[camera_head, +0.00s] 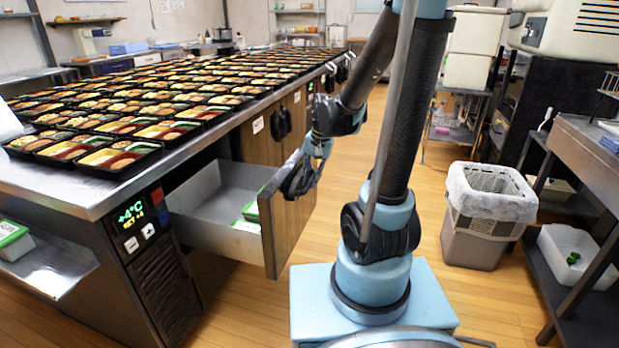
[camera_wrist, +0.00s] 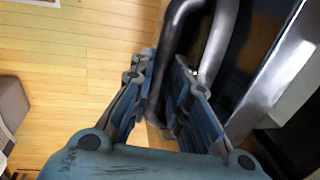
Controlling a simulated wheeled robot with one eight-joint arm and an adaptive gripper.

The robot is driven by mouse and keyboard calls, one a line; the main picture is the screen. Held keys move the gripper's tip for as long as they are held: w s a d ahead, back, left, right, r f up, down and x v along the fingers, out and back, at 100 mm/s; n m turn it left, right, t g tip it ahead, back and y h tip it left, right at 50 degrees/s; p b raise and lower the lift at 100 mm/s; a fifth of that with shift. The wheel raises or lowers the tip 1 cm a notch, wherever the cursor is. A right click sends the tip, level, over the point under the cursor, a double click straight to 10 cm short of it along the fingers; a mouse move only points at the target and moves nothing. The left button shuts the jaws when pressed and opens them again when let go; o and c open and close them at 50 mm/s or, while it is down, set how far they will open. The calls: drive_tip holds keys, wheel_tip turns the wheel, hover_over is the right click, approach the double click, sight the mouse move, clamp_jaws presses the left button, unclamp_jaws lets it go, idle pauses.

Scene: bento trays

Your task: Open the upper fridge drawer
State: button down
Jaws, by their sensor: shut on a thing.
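The fridge drawer (camera_head: 215,200), with a wooden front (camera_head: 284,230) and pale metal inside, stands pulled well out from the steel-topped counter. Small green-and-white packs (camera_head: 250,210) lie inside it near the front. My gripper (camera_head: 302,178) is at the upper outer face of that front, shut on its black handle. In the wrist view the fingers of my gripper (camera_wrist: 165,95) sit on both sides of the dark curved handle (camera_wrist: 172,45). The exact contact is partly hidden by the fingers. A temperature display (camera_head: 131,215) glows on the counter's near end.
Many filled bento trays (camera_head: 120,157) cover the counter (camera_head: 75,195). Closed wooden fronts with black handles (camera_head: 281,122) lie farther along it. A grey bin (camera_head: 487,215) and a steel table (camera_head: 590,150) stand to the right. Wooden floor (camera_head: 425,165) is clear between.

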drive_tip(key=shift+w, duration=0.25)
drive_tip(key=c, duration=1.8)
unclamp_jaws()
drive_tip(key=shift+d, duration=0.1)
drive_tip(key=shift+s, duration=0.1)
wheel_tip(320, 180, up, 12)
drive_tip(key=d, duration=0.2)
drive_tip(key=shift+s+f, duration=0.15)
drive_tip(key=shift+s, duration=0.25)
drive_tip(key=shift+d, duration=0.1)
drive_tip(key=s+d+f+n, duration=0.1)
drive_tip(key=s+d+f, duration=0.2)
drive_tip(key=s, duration=0.2)
drive_tip(key=s+d+f+n+t+h, duration=0.1)
drive_tip(key=s+d+f+n, duration=0.1)
drive_tip(key=s, duration=0.4)
drive_tip(key=s+d+f+n+h, duration=0.1)
drive_tip(key=s+d+f, duration=0.3)
drive_tip(key=s+f, duration=0.1)
drive_tip(key=shift+s+d+n, duration=0.3)
drive_tip(key=shift+s, duration=0.45)
